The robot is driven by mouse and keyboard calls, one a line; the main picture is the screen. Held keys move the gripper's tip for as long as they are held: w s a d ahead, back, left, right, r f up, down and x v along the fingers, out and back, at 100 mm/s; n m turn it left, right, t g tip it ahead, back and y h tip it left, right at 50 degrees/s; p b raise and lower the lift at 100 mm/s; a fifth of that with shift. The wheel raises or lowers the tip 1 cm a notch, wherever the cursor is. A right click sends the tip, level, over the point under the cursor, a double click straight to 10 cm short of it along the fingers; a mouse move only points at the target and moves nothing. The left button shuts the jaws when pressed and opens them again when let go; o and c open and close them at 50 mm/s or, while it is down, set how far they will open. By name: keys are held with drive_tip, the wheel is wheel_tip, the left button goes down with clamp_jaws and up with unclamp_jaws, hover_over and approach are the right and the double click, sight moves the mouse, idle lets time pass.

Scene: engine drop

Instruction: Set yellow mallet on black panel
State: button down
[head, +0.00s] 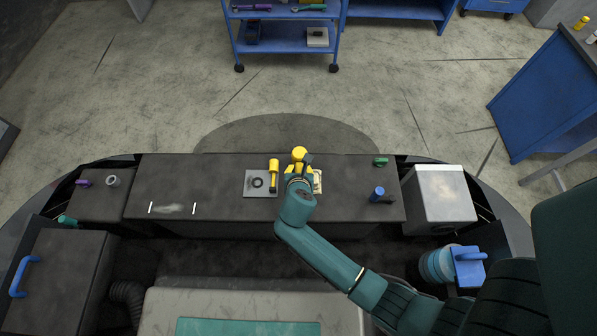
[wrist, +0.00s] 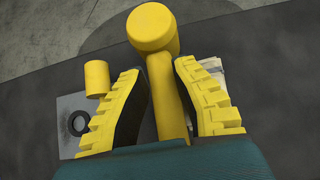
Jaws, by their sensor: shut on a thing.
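The yellow mallet shows in the head view (head: 299,153) just past my gripper, and in the wrist view its round head (wrist: 150,28) is at the top with the handle running down between my fingers. My gripper (head: 298,167) is shut on the mallet's handle; its two yellow-padded fingers (wrist: 168,85) stand on either side of it. The long black panel (head: 225,207) lies beneath, and the mallet is over its middle part. I cannot tell whether the mallet touches the panel. The lower end of the handle is hidden by my gripper.
A yellow-handled tool (head: 273,166) and a grey plate with a ring (head: 257,184) are left of my gripper. A pale item (head: 318,182) lies close on the right. A blue-topped item (head: 378,192) and a green one (head: 380,161) are farther right. The panel's left part is mostly clear.

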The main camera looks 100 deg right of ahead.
drive_tip(key=shift+f, duration=0.3)
drive_tip(key=c, duration=1)
unclamp_jaws()
drive_tip(key=shift+w+a+r, duration=0.1)
drive_tip(key=shift+a+r, duration=0.1)
drive_tip(key=shift+r, duration=0.15)
drive_tip(key=p+v, duration=0.3)
drive_tip(key=v, duration=0.8)
drive_tip(key=shift+a+r+p, duration=0.1)
drive_tip(key=shift+a+p, duration=0.05)
drive_tip(key=shift+p, duration=0.15)
